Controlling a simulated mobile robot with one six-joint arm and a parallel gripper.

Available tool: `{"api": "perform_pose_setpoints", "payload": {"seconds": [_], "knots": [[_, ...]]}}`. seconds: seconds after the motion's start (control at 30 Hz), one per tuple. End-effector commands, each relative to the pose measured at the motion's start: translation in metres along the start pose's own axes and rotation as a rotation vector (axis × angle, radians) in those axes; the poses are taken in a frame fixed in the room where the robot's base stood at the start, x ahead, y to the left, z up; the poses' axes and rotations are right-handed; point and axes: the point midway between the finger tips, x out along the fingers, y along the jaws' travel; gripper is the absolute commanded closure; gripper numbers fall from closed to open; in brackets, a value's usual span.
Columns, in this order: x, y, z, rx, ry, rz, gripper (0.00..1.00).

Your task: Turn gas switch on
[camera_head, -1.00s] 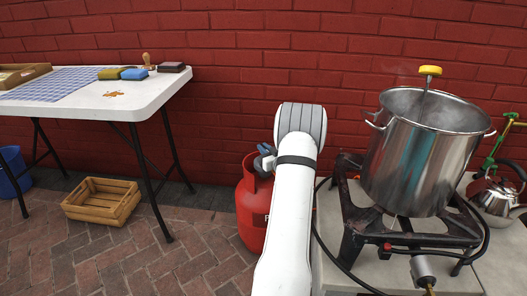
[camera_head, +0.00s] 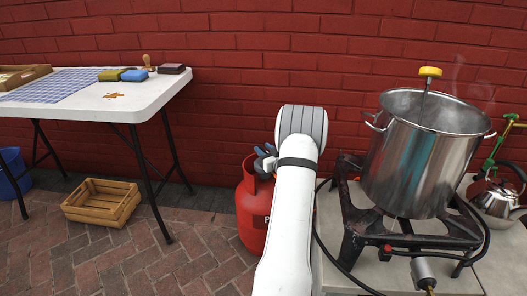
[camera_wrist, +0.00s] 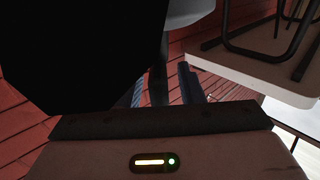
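A red gas cylinder (camera_head: 253,215) stands on the paving, its right side hidden behind my white arm. A gas switch on it cannot be made out. My gripper (camera_head: 265,161) shows as small blue-grey fingers at the cylinder's top, partly hidden by my arm. In the wrist view my gripper (camera_wrist: 162,88) has its two blue fingers apart, with a dark, unclear shape between them. I cannot tell whether they touch anything. The gas burner (camera_head: 352,232) has a small red knob (camera_head: 387,248) and a silver fitting (camera_head: 424,270) at its front.
A steaming steel pot (camera_head: 410,165) stands on the burner, with a kettle (camera_head: 492,200) to its right. A white folding table (camera_head: 130,105) and a wooden crate (camera_head: 101,203) are at left. A black hose (camera_head: 318,225) runs beside my arm. Paving between crate and cylinder is clear.

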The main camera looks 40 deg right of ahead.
Motion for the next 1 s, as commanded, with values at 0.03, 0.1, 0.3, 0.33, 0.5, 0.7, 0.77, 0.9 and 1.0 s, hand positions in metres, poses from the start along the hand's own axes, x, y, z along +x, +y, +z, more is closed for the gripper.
{"api": "perform_pose_setpoints", "payload": {"seconds": [0.03, 0.1, 0.3, 0.33, 0.5, 0.7, 0.77, 0.9, 1.0], "knots": [[0.000, 0.000, 0.000, 0.000, -0.001, 0.000, 0.65], [-0.003, 0.000, 0.000, 0.001, -0.002, 0.000, 0.65], [-0.029, 0.001, -0.003, 0.003, -0.003, 0.003, 0.65], [-0.035, 0.001, -0.003, 0.002, -0.002, 0.003, 0.65], [-0.063, 0.002, -0.002, 0.002, -0.002, 0.003, 0.65], [-0.078, 0.001, -0.001, 0.000, 0.000, 0.001, 0.65], [-0.079, 0.001, 0.000, 0.000, 0.000, 0.001, 0.65], [-0.079, 0.000, 0.000, 0.000, 0.000, 0.000, 0.65], [-0.079, 0.000, 0.000, 0.000, 0.000, 0.000, 0.65]]}}
